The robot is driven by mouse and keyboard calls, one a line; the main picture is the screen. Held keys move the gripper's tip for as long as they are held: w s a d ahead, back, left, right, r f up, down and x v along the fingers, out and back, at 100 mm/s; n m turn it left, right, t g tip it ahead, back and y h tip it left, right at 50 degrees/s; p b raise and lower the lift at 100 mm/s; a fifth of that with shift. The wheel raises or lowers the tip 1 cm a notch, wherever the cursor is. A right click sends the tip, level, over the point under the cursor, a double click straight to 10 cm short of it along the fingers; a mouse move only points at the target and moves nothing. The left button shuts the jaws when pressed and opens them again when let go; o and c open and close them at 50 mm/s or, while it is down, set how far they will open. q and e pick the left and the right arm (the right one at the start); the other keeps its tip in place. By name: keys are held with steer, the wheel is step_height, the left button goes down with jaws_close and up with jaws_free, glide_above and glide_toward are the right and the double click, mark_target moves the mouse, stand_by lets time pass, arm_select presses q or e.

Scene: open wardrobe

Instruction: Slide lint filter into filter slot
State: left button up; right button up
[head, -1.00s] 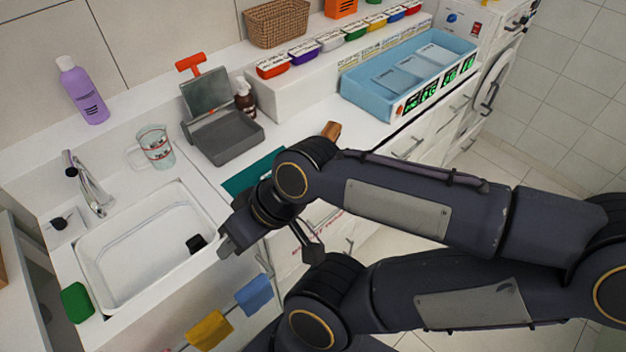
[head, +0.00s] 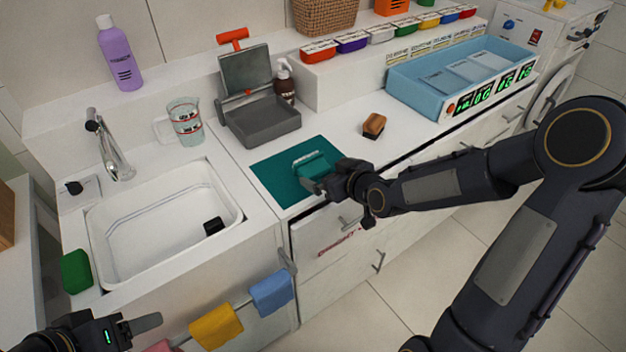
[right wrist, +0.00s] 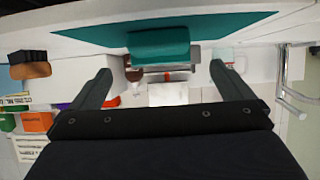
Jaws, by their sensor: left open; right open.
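A teal block with a pale bar along its far edge, possibly the lint filter (head: 316,166), sits on a teal mat (head: 277,181) on the counter. My right gripper (head: 318,182) is open at its near side. In the right wrist view the teal block (right wrist: 158,43) shows beyond and between the spread fingers (right wrist: 160,78), with no visible grip on it. A grey box (head: 263,122) with a raised lid and orange handle stands behind the mat; I cannot tell whether it holds the filter slot. My left gripper (head: 140,328) is open and empty at the bottom left.
The white sink (head: 150,245) with a black piece in it lies left of the mat. A glass jug (head: 184,122) stands behind the sink. A brown brush (head: 374,126) and a blue tray (head: 425,97) are to the right. Cloths hang on the front rail.

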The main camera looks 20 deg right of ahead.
mark_target(312, 164)
steer(key=shift+w+a+f, duration=0.3)
steer(key=shift+w+f, duration=0.4)
steer(key=shift+f, duration=0.1)
steer(key=shift+t, duration=0.3)
steer(key=x, duration=0.2)
steer(key=p+x, duration=0.1)
steer(key=x, duration=0.4)
steer(key=shift+w+a+r, duration=0.15)
steer(key=shift+w, duration=0.25)
steer(key=c, duration=1)
steer(key=shift+r, duration=0.15)
